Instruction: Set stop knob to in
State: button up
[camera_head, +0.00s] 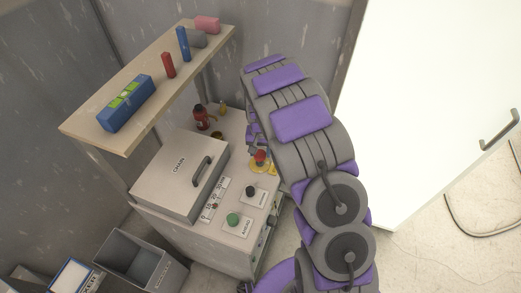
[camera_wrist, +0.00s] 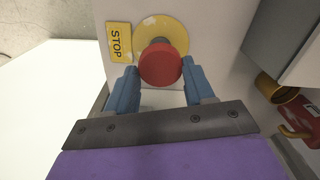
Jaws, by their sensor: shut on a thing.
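The stop knob (camera_wrist: 160,63) is a red mushroom button on a round yellow plate (camera_wrist: 178,31), with a yellow STOP label (camera_wrist: 118,42) beside it. In the head view the knob (camera_head: 260,156) shows near the top right of the machine's control panel. My gripper (camera_wrist: 162,75) has its blue fingers on either side of the red knob and is shut on it. In the head view my gripper (camera_head: 254,138) is partly hidden behind my arm. How far the knob is pressed in cannot be told.
The panel has a black knob (camera_head: 251,191), a green button (camera_head: 233,218) and a numbered scale (camera_head: 214,201). A hinged box lid marked CHAIN (camera_head: 181,172) stands left. A white door (camera_head: 430,90) stands right.

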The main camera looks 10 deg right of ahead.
aim_at(260, 153)
jog(key=shift+a, duration=0.15)
jog(key=c, duration=0.4)
grip_shut()
jog(key=shift+s+f+p, duration=0.1)
jog(key=shift+f+p, duration=0.4)
jog(key=shift+f, duration=0.4)
jog(key=o, duration=1)
grip_release()
notch_tip(260, 153, up, 17)
jog(key=p, duration=0.3)
jog(key=shift+r, duration=0.15)
